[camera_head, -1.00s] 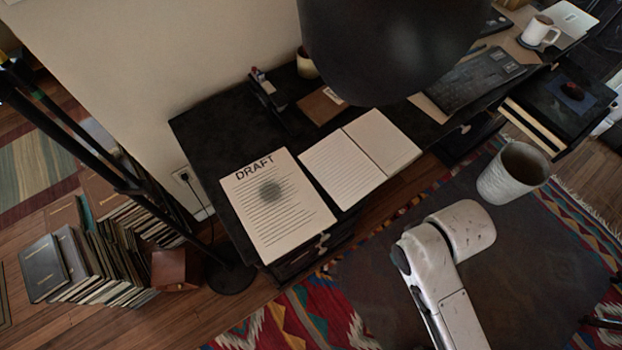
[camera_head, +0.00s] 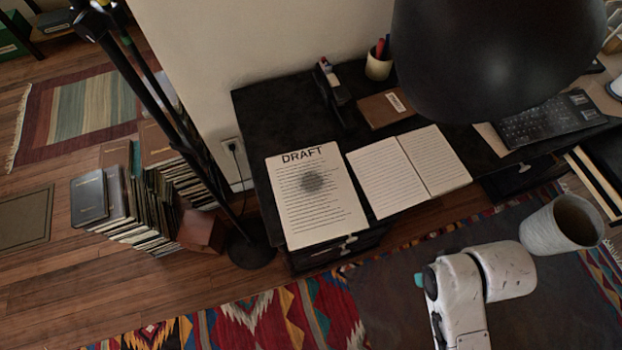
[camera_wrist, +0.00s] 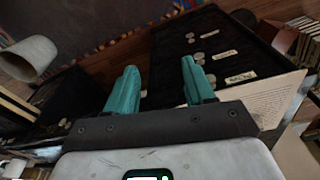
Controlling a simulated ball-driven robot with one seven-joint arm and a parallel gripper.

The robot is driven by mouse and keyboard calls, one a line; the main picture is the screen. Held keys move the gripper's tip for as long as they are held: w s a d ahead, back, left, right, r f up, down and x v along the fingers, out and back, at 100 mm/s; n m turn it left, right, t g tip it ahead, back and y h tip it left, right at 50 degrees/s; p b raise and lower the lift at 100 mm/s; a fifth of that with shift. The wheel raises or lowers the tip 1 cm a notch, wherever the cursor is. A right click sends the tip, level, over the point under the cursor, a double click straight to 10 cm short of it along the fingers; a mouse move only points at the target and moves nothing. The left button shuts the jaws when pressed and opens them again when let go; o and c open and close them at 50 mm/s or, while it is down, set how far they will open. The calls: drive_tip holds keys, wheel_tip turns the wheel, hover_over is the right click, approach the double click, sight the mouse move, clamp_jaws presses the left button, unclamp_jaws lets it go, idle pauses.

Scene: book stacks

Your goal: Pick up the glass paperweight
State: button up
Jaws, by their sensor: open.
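A dark, round, glassy-looking spot (camera_head: 312,182), which looks like the glass paperweight, sits on the sheet headed DRAFT (camera_head: 296,218). The sheet lies on the left end of the black desk (camera_head: 262,105). My gripper (camera_wrist: 159,66) shows in the wrist view with its two teal fingers apart and nothing between them. It faces the labelled drawer fronts (camera_wrist: 205,45) of the desk, with a printed sheet's edge to the right. I cannot make out the paperweight in the wrist view. My arm is low at the right in the head view, apart from the desk.
An open notebook (camera_head: 410,172) lies right of the sheet. A pen cup (camera_head: 379,66) and a keyboard (camera_head: 545,120) stand farther back. A large black lamp shade (camera_head: 495,60) hangs over the desk. A lamp pole, stacked books (camera_head: 150,195) and a bin (camera_head: 562,222) flank the desk.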

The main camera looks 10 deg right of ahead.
drive_tip(key=shift+o, duration=0.3)
drive_tip(key=shift+o, duration=0.8)
drive_tip(key=shift+w+d, duration=0.2)
drive_tip(key=shift+w, duration=0.05)
drive_tip(key=o, duration=0.5)
drive_tip(key=w+d, duration=0.1)
drive_tip(key=w, duration=0.1)
drive_tip(key=w+d+h+b, duration=0.1)
drive_tip(key=w+d, duration=0.1)
drive_tip(key=w, duration=0.1)
drive_tip(key=w+d+m+t+h+b, duration=0.1)
drive_tip(key=w+d, duration=0.1)
drive_tip(key=w, duration=0.1)
drive_tip(key=shift+r, duration=0.25)
drive_tip(key=shift+c, duration=0.2)
drive_tip(key=w+r+m+h+b, duration=0.1)
drive_tip(key=w+r+m+b, duration=0.15)
drive_tip(key=w, duration=0.65)
drive_tip(key=w+r+m+h+b, duration=0.1)
drive_tip(key=w+r+m+b, duration=0.15)
drive_tip(key=w, duration=0.55)
drive_tip(key=m+g+y+b, duration=0.2)
drive_tip(key=y+b, duration=0.2)
drive_tip(key=b, duration=0.1)
approach(312, 176)
drive_tip(key=shift+d, duration=0.25)
drive_tip(key=shift+a+f, duration=0.2)
drive_tip(key=shift+a, duration=0.05)
drive_tip(key=shift+f, duration=5.2)
